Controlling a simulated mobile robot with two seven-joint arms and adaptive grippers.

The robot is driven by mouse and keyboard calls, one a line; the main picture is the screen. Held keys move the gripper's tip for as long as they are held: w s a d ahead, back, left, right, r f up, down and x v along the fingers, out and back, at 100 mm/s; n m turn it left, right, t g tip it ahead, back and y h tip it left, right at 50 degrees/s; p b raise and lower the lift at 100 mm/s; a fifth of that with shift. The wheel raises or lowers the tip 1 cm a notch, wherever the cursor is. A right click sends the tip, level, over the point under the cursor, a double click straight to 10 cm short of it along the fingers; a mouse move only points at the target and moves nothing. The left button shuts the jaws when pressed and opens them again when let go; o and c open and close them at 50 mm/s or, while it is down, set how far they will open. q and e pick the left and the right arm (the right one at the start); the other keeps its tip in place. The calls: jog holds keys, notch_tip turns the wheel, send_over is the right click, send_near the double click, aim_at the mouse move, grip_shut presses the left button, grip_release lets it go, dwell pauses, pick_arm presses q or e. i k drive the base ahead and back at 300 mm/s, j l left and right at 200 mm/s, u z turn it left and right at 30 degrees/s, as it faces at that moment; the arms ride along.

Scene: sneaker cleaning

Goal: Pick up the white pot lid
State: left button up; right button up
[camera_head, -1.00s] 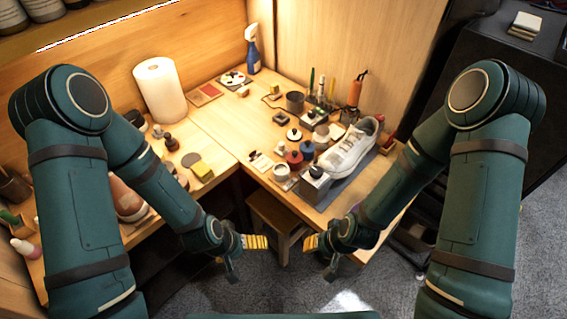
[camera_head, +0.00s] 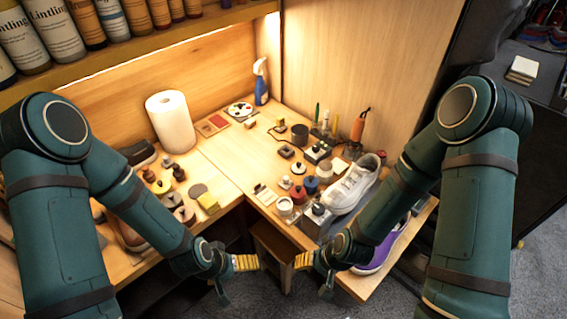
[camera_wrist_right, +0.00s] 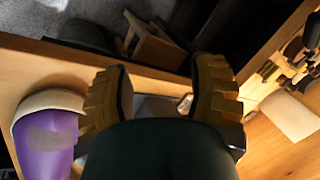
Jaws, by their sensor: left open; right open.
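The white pot lid (camera_head: 298,167), pale with a darker knob, appears to sit among the small pots on the right part of the bench, left of the white sneaker (camera_head: 352,187). Close by are a red pot (camera_head: 298,194), a blue pot (camera_head: 311,185) and a pale jar (camera_head: 284,206). My left gripper (camera_head: 247,262) is open and empty in front of the bench, well short of the lid. My right gripper (camera_head: 303,260) is open and empty near the bench's front edge, also apart from the lid. In the right wrist view its fingers (camera_wrist_right: 160,84) are spread with nothing between them; the lid cannot be made out there.
A purple shoe (camera_head: 382,250) lies at the bench's right end, partly behind my right arm; it also shows in the right wrist view (camera_wrist_right: 45,138). A wooden stool (camera_head: 275,245) stands below. A paper towel roll (camera_head: 170,122) stands at the left. The bench's back middle is fairly clear.

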aim_at(298, 168)
jog(key=i+l+u, duration=0.1)
jog(key=u, duration=0.3)
jog(key=i+l+u, duration=0.25)
jog(key=u, duration=0.15)
jog(key=i+l+u, duration=0.15)
jog(key=u, duration=0.25)
